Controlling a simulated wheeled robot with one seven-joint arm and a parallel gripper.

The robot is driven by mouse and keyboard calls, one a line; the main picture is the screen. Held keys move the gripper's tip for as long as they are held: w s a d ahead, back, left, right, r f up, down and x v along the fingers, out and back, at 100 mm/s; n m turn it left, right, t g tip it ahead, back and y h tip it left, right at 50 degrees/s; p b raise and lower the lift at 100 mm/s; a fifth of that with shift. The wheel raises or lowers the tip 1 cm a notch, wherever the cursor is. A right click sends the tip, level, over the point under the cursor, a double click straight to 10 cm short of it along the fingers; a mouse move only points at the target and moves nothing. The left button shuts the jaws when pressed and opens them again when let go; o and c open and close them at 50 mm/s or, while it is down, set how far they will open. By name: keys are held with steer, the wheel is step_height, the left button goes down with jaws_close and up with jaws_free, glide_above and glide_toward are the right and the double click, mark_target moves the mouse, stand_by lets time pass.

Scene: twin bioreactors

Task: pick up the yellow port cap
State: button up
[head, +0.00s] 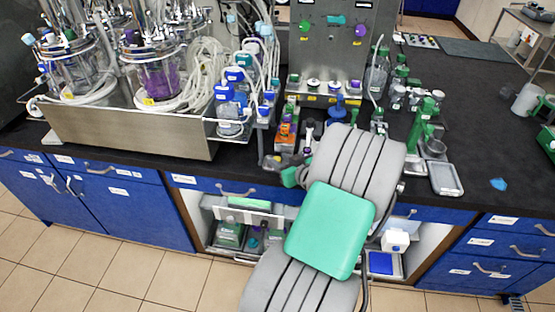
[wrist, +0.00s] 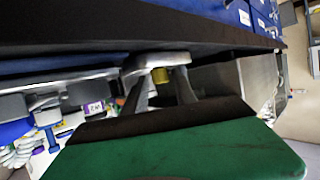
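In the wrist view my gripper (wrist: 161,82) has its two grey fingers apart, with a clear gap between them. I cannot make out the yellow cap there.
The black bench (head: 465,130) holds a metal tray (head: 130,132) with glass vessels at left, and bottles and small fittings crowd its middle. A grey dish (head: 446,178) and a blue piece (head: 498,184) lie at right. Blue drawers (head: 125,208) and an open cabinet are below.

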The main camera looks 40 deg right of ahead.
steer(key=shift+w+f, duration=0.1)
steer(key=shift+w, duration=0.15)
jaws_close()
stand_by(0.4)
